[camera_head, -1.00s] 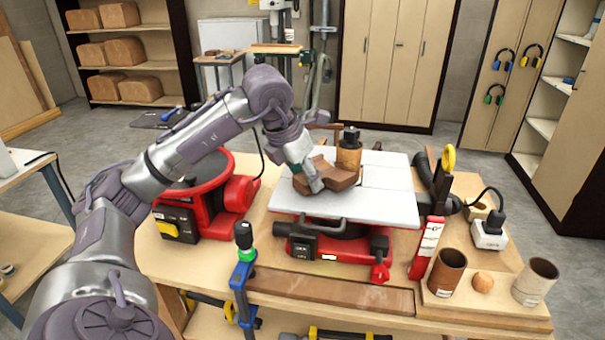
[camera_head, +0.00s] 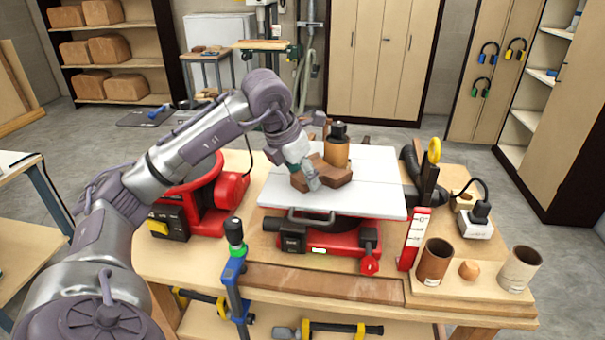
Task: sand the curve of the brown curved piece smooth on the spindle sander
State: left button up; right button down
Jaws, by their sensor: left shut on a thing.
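The brown curved piece (camera_head: 330,174) lies on the light grey table (camera_head: 375,205) of the red spindle sander (camera_head: 325,240). The spindle (camera_head: 336,152), an orange-brown drum with a black top, stands upright right behind the piece, at its curve. Whether they touch I cannot tell. My left gripper (camera_head: 308,180) comes in from the left and is shut on the left part of the piece, hiding some of it. My right gripper is not in view.
A red disc sander (camera_head: 205,200) stands to the left. A blue clamp (camera_head: 234,270) rises at the bench front. The sander table's right side is clear.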

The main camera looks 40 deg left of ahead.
pick_arm(q)
jog(key=shift+w+r, duration=0.1)
jog(key=shift+w, duration=0.15)
dwell(1.8)
jog(key=shift+s, duration=0.35)
dwell(0.4)
jog(key=shift+s+a, duration=0.1)
jog(key=shift+s, duration=0.1)
jog(key=shift+s+a+r+b, duration=0.2)
jog(key=shift+s+b, duration=0.5)
jog(key=shift+s, duration=0.3)
jog(key=shift+s+a+r+b, duration=0.1)
jog(key=shift+s+r+b, duration=0.1)
jog(key=shift+s+b, duration=0.6)
jog(key=shift+s+r, duration=0.1)
jog(key=shift+s, duration=0.3)
jog(key=shift+r, duration=0.1)
